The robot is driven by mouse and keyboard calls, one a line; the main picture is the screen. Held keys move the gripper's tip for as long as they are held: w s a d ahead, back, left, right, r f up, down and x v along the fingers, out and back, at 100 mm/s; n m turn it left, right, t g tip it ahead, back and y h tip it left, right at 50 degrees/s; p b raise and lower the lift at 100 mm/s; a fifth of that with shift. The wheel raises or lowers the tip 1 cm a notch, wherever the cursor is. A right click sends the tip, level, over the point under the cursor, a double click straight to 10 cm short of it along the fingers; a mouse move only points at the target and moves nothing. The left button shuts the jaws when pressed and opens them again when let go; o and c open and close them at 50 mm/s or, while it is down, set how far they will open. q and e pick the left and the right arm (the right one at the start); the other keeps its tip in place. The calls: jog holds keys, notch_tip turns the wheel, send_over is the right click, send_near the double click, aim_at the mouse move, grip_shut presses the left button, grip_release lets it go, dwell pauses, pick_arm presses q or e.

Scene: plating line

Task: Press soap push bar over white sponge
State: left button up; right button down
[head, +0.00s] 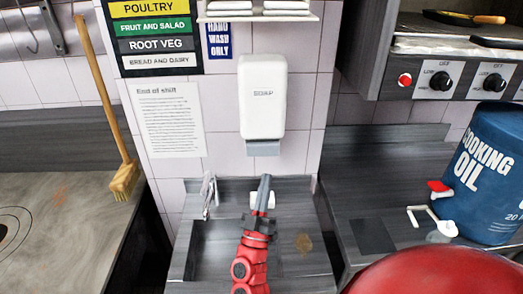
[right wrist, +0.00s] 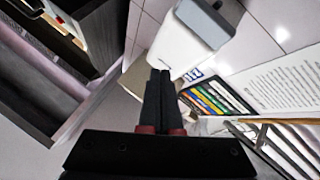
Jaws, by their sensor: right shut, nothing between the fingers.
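The white soap dispenser (head: 262,90) is fixed to the tiled wall in the head view, with a grey push bar (head: 263,148) along its bottom. The dispenser (right wrist: 183,48) and its bar (right wrist: 205,20) also show near the top of the right wrist view. A white sponge (head: 272,202) lies at the back of the sink counter below the dispenser, partly hidden by my gripper. My right gripper (head: 265,178) is shut and empty, its fingertips appearing just below the bar and over the sponge in the picture. In the right wrist view its fingers (right wrist: 160,75) point toward the dispenser. My left gripper is out of view.
A tap (head: 209,194) stands left of the sponge, by the sink basin (head: 215,250). A brush (head: 124,180) leans at the left. A blue cooking oil drum (head: 485,175) stands on the right counter. A shelf (head: 258,14) sits above the dispenser.

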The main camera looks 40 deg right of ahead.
jog(key=shift+w, duration=0.1)
jog(key=b, duration=0.4)
send_near(267, 146)
jog(key=x, duration=0.5)
jog(key=shift+s+a+r, duration=0.1)
jog(key=shift+s+a, duration=0.1)
jog(key=shift+s, duration=0.05)
jog(key=shift+w, duration=0.1)
dwell(1.3)
jog(key=shift+w+d+p, duration=0.2)
jog(key=shift+w+p, duration=0.05)
jog(key=shift+p, duration=0.05)
